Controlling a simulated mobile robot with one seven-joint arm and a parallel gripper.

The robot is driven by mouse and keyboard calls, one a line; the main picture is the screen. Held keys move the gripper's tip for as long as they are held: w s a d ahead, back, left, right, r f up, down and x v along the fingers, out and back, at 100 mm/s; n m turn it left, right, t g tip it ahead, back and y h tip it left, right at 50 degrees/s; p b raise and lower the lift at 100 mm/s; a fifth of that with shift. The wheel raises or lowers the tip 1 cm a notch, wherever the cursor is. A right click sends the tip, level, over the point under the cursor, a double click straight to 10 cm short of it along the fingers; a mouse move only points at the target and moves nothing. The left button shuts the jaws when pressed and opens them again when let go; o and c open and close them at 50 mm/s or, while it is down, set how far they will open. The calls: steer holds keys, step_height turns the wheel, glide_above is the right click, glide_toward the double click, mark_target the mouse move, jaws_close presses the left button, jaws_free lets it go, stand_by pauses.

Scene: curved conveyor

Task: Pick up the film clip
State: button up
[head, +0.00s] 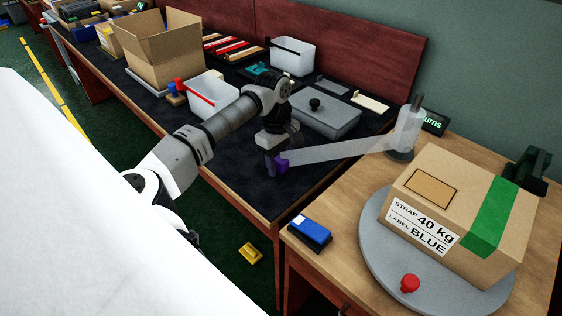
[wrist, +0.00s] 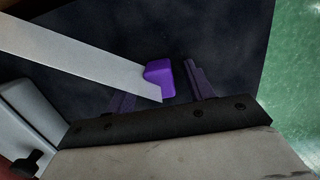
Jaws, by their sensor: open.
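The film clip (head: 282,161) is a small purple block at the free end of a long pale film strip (head: 335,151) that runs from a film roll on a stand (head: 408,130). My gripper (head: 271,165) points down over the dark mat, right beside the clip. In the wrist view the clip (wrist: 158,78) shows between my two fingers (wrist: 158,84), which are apart. The film (wrist: 75,55) comes in from the upper left and partly covers the left finger. I cannot tell whether either finger touches the clip.
A grey lidded case (head: 325,118) and a white bin (head: 212,93) stand near the arm. To the right, a cardboard box (head: 410,199) sits on a round grey turntable (head: 375,245) with a red knob. A blue object (head: 310,232) lies at the wooden table's edge.

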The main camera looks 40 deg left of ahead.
mark_target(281, 159)
steer(key=c, duration=1)
steer(key=shift+c, duration=0.2)
step_height(281, 159, up, 20)
steer(key=b, duration=0.1)
